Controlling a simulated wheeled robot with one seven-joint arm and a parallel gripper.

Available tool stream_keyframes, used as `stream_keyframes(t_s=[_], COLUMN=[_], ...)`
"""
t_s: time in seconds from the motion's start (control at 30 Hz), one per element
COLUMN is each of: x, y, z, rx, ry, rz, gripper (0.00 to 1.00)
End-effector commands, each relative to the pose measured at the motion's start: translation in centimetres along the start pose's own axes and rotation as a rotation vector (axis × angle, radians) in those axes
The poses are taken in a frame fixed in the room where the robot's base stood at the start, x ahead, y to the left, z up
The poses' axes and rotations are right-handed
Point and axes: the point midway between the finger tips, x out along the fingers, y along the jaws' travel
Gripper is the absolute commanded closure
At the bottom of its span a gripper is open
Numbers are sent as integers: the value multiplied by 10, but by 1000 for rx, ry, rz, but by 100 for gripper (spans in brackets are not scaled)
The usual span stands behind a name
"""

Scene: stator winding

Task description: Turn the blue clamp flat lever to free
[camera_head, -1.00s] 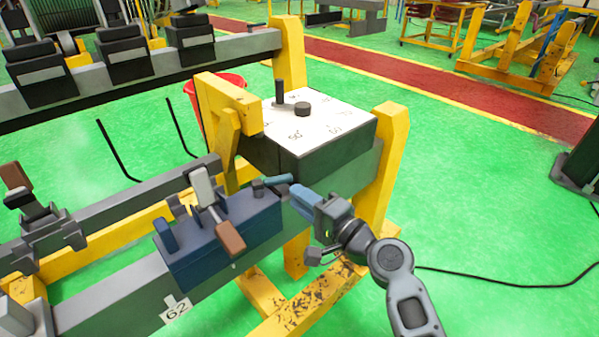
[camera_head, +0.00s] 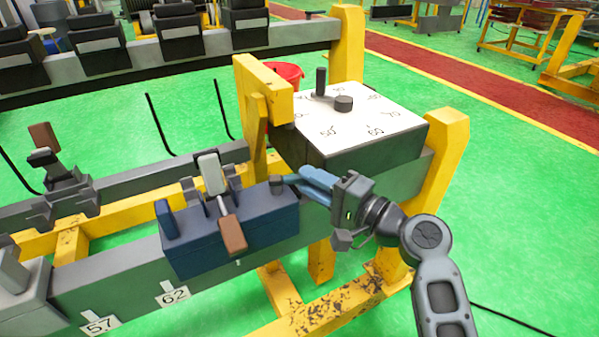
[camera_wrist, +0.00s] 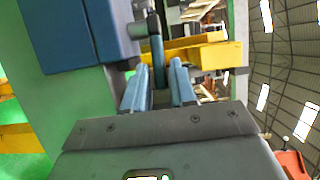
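The blue clamp (camera_head: 230,238) is a dark blue block mounted on the grey beam; it also shows large in the wrist view (camera_wrist: 78,32). At its right end sits a dark round pivot (camera_head: 277,186) with the flat lever (camera_head: 289,179), a thin teal bar pointing right toward my gripper. My gripper (camera_head: 309,182) has light blue fingers and is at the clamp's right end. In the wrist view the flat lever (camera_wrist: 157,50) runs down between the two fingertips (camera_wrist: 159,72). The fingers stand apart with the lever between them; contact is not clear.
A box with a white dial top (camera_head: 350,118) and a yellow post (camera_head: 442,165) stand close behind and right of my gripper. A red bucket (camera_head: 290,73) is behind.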

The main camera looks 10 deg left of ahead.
Motion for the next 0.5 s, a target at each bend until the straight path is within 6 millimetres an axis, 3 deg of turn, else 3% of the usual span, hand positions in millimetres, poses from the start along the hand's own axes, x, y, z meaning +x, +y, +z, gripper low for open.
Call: stream_keyframes(t_s=[0.2, 0.5], x=[29, 39], y=[0, 0], z=[0, 0], rx=[0, 0], ry=[-1, 1], rz=[0, 0], gripper=[74, 74])
